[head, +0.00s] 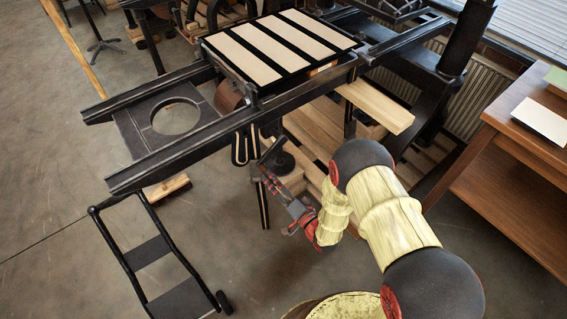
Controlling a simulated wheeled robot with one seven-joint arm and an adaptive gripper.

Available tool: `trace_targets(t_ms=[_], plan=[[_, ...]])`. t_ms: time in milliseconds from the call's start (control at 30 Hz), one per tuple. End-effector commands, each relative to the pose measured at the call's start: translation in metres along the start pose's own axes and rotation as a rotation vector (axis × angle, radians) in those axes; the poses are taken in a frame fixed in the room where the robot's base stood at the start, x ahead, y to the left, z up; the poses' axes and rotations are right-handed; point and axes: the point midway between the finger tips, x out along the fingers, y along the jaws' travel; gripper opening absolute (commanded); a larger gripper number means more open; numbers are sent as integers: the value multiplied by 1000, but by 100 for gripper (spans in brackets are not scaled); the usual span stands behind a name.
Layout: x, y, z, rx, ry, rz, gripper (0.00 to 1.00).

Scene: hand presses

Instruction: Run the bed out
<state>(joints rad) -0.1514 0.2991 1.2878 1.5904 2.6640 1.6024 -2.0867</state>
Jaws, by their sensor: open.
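The bed (253,51), a black slab with several cream strips on top, sits on the press rails (185,153) toward their right part. The left part of the rails is uncovered. A brown drum (229,96) shows at the bed's left, below its edge. A dark looped part (242,148) hangs under the near rail, and a dark round knob (284,162) shows beside it; I cannot tell which is the crank's grip. My gripper (267,165) is open, close to these parts below the near rail. Contact is unclear, and the fingers blend into the dark metal behind.
A dark plate with a round hole (130,128) lies between the rails at left. A black hand cart (150,253) stands at lower left. A wooden plank (378,106) juts out at right. A wooden shelf unit (515,190) stands far right.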

Motion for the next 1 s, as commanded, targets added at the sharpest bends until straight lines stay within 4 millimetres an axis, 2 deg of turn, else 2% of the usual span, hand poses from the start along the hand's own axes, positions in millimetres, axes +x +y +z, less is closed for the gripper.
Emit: trace_targets(t_ms=[200,533,1000], plan=[[0,0,0,0,0,0,68],[-3,0,0,1,1,1,68],[-44,1,-1,1,1,3,68]])
